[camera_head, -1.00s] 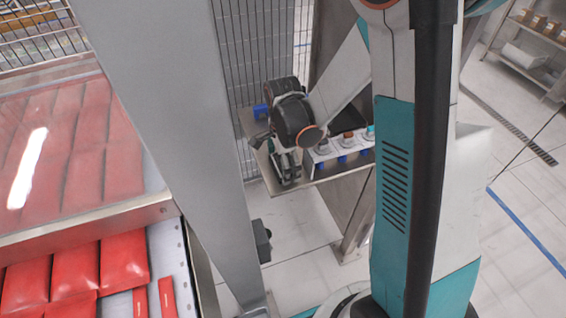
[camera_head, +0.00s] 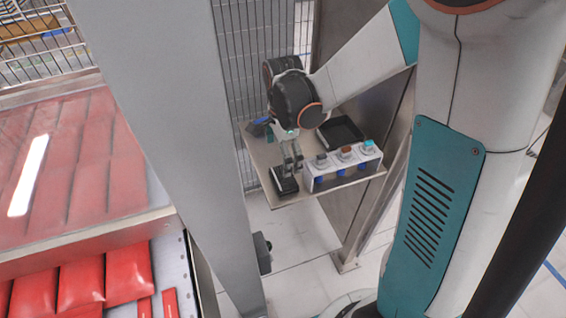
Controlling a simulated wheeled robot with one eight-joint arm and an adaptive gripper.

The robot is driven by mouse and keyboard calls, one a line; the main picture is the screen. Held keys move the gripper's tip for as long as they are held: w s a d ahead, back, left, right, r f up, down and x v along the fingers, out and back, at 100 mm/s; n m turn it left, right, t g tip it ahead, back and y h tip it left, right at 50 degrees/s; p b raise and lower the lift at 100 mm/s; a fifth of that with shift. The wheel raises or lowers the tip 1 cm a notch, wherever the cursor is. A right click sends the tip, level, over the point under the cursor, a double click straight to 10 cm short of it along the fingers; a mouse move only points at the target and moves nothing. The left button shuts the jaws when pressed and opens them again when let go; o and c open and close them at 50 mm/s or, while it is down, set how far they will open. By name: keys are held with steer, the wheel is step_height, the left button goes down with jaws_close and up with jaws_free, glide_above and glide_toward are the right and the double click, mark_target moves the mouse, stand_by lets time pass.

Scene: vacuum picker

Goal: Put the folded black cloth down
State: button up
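The folded black cloth appears as a small dark flat block (camera_head: 284,185) at the near left corner of a small shelf (camera_head: 262,157). My gripper (camera_head: 293,169) points down over its far edge. Two slim grey fingers show with a narrow gap between them. The fingertips overlap the dark block in the picture, and I cannot tell whether they pinch it or only stand beside it. The block looks to rest on the shelf, though its underside is hidden.
A grey post (camera_head: 165,110) stands left; wire mesh (camera_head: 240,60) is behind.

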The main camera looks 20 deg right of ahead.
steer(key=s+r+n+t, duration=0.7)
steer(key=s+r+n, duration=0.8)
steer(key=n, duration=0.3)
steer(key=shift+r, duration=0.25)
steer(key=shift+f, duration=0.1)
step_height(320, 180, down, 5)
steer(key=b, duration=0.4)
steer(key=shift+r, duration=0.2)
